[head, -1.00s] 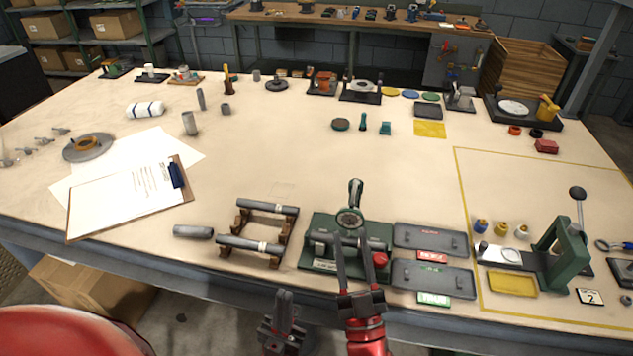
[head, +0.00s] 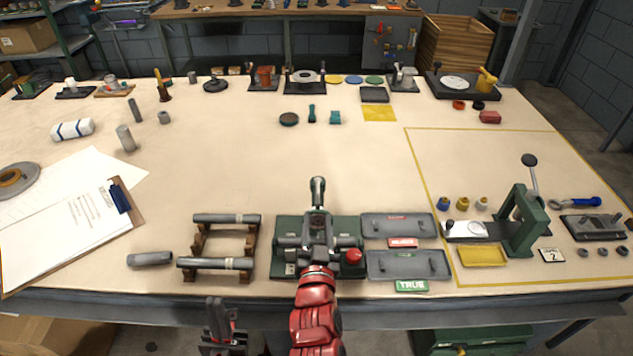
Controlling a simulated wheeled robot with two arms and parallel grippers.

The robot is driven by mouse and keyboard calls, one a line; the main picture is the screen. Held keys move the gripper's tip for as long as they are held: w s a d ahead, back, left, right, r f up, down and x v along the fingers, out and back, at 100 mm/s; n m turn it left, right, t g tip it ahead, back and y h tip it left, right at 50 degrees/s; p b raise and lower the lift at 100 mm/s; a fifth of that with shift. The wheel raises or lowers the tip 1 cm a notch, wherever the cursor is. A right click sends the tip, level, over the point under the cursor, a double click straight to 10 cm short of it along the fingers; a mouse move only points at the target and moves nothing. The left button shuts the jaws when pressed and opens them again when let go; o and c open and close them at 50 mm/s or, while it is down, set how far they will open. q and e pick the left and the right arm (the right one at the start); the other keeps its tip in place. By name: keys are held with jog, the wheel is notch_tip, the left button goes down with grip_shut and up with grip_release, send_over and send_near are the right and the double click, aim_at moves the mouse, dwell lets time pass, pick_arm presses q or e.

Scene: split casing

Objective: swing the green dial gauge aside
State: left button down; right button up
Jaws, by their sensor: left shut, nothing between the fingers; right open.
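The green dial gauge (head: 286,262) stands near the table's front edge, with a grey cylinder across its green base and a red knob (head: 354,256) at its right. Its dark upright arm (head: 317,190) rises behind; the round dial is mostly hidden behind my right gripper. My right gripper (head: 318,228) is open, its fingers over the middle of the gauge at the dial. I cannot tell whether they touch it. My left gripper (head: 221,312) is shut and empty, low in front of the table edge, left of the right arm.
A rack with grey bars (head: 220,240) and a loose cylinder (head: 149,259) lie left of the gauge. Two grey trays (head: 398,226), with a red label and a green TRUE label, sit close on its right. A green press (head: 525,225) stands farther right. The table behind the gauge is clear.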

aim_at(318, 192)
jog(key=w+p, duration=0.2)
jog(key=w, duration=0.8)
jog(key=shift+r, duration=0.15)
jog(key=shift+w+p, duration=0.3)
jog(key=shift+w, duration=0.45)
grip_shut()
dwell(0.4)
